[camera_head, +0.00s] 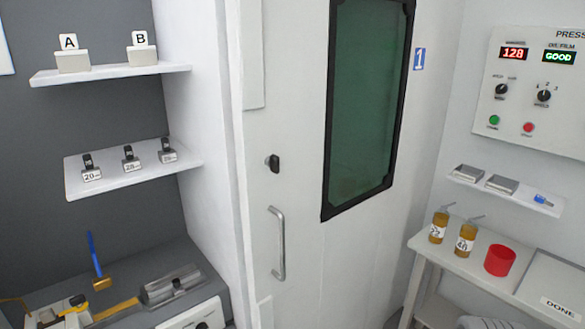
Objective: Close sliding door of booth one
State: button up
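The white door panel (295,120) of booth one fills the middle of the head view. It has a dark-framed green window (365,100), a vertical grey bar handle (278,243) near its left edge, and a small black knob (272,163) above the handle. A blue number 1 sign (419,58) is to the right of the window. The panel's left side is next to a white upright (250,60). I cannot tell whether the door is fully shut or partly open. My gripper is not in view.
Left are shelves with boxes A (73,62) and B (141,56) and numbered weights (128,165), above a bench with a blue-handled hammer (96,260). Right are a control panel (535,80) and a table with two bottles (467,240) and a red cup (500,260).

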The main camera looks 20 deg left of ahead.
aim_at(312, 262)
jog(key=z, duration=1.05)
jog(key=i, duration=1.8)
jog(key=u, duration=2.2)
